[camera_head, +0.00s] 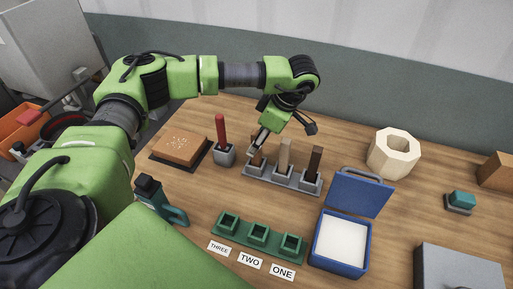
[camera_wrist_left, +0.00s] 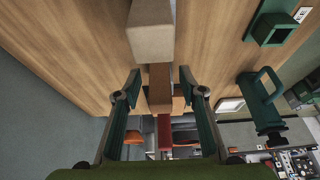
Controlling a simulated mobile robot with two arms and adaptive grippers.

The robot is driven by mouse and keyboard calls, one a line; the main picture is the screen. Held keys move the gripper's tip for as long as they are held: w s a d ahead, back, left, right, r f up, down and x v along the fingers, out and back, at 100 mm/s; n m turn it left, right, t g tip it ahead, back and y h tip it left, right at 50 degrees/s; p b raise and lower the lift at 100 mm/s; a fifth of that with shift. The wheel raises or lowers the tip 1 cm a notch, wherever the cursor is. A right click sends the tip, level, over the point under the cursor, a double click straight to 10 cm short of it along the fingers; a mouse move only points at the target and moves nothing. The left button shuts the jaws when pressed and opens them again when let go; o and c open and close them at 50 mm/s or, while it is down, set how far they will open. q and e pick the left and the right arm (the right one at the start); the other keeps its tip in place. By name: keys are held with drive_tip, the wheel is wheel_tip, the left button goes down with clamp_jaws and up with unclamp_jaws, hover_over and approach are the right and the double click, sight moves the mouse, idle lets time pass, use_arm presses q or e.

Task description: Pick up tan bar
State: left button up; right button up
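A grey holder (camera_head: 300,187) carries three upright bars in a row. The left bar is orange-brown (camera_head: 257,159), the middle one pale tan (camera_head: 284,155), the right one dark brown (camera_head: 315,162). My left gripper (camera_head: 257,141) is at the left bar and partly hides it. In the left wrist view my left gripper (camera_wrist_left: 160,76) is open, with the orange-brown bar (camera_wrist_left: 160,82) between its fingers; no contact is clear. The pale tan bar (camera_wrist_left: 152,38) shows just beyond the fingertips there. My right gripper is out of view.
A red-handled tool (camera_head: 221,131) stands in a grey block left of the holder. A green three-socket holder (camera_head: 258,241) with number labels lies in front. An open blue box (camera_head: 340,240) is at right, a cream hexagonal ring (camera_head: 394,152) behind. A brown block (camera_head: 181,147) lies left.

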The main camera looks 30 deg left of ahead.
use_arm(q)
drive_tip(key=shift+s+a+f, duration=0.1)
drive_tip(key=shift+a+f, duration=0.15)
drive_tip(key=shift+f, duration=0.25)
clamp_jaws()
drive_tip(key=shift+r, duration=0.15)
